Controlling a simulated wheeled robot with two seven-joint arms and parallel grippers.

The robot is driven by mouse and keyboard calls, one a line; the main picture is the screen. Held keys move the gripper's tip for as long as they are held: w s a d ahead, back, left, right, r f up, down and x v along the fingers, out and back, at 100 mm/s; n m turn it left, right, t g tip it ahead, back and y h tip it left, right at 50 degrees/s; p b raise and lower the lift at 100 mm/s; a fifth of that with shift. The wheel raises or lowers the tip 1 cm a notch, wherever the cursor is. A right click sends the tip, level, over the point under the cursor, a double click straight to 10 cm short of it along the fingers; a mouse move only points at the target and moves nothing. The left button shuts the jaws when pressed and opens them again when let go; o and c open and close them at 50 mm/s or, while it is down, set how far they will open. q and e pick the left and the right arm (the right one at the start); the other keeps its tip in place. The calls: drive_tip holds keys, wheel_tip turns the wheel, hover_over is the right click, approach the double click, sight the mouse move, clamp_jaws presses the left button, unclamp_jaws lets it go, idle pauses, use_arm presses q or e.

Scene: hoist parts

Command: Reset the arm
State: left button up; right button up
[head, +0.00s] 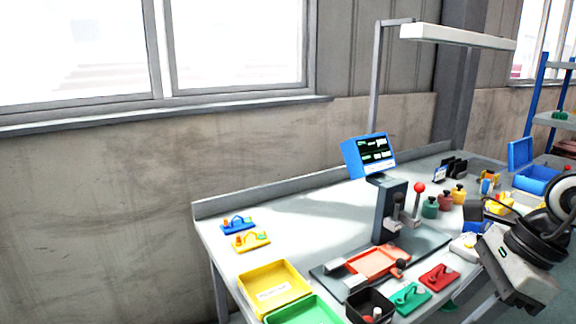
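My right arm comes in from the right edge, in front of the bench's right end. Its white and black gripper body (516,270) hangs low there and points down. Its fingertips are not clear, so I cannot tell whether it is open or shut, and I see nothing held in it. My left arm and gripper are not in the picture.
The workbench (300,210) carries a press with a red-knobbed lever (419,188), a blue monitor (368,156), a yellow tray (272,288), a green tray (302,310), a black bin (370,304) and small coloured parts. Its back left is mostly clear.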

drive_tip(key=a+m+t+y, duration=0.4)
drive_tip(key=a+m+y, duration=1)
drive_tip(key=a, duration=0.4)
drive_tip(key=w+d+f+m+t+h, duration=0.1)
drive_tip(key=d+f+m+t+h, duration=0.35)
drive_tip(key=m, duration=0.75)
drive_tip(key=w+d+f+m+t+h, duration=0.1)
drive_tip(key=f+m+t+h, duration=0.65)
drive_tip(key=m, duration=0.45)
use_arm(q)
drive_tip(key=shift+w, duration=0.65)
use_arm(e)
drive_tip(key=s+f+m+g+h, duration=0.1)
drive_tip(key=s+f+m+g, duration=0.2)
drive_tip(key=s+f+m, duration=0.2)
drive_tip(key=s+f+m+g+h, duration=0.2)
drive_tip(key=s+f+m+g, duration=0.2)
drive_tip(key=f, duration=0.7)
drive_tip(key=s+m, duration=0.1)
drive_tip(key=s, duration=0.1)
drive_tip(key=shift+s+d+f+h, duration=0.15)
drive_tip(key=shift+s+d+h, duration=0.15)
drive_tip(key=shift+s, duration=0.05)
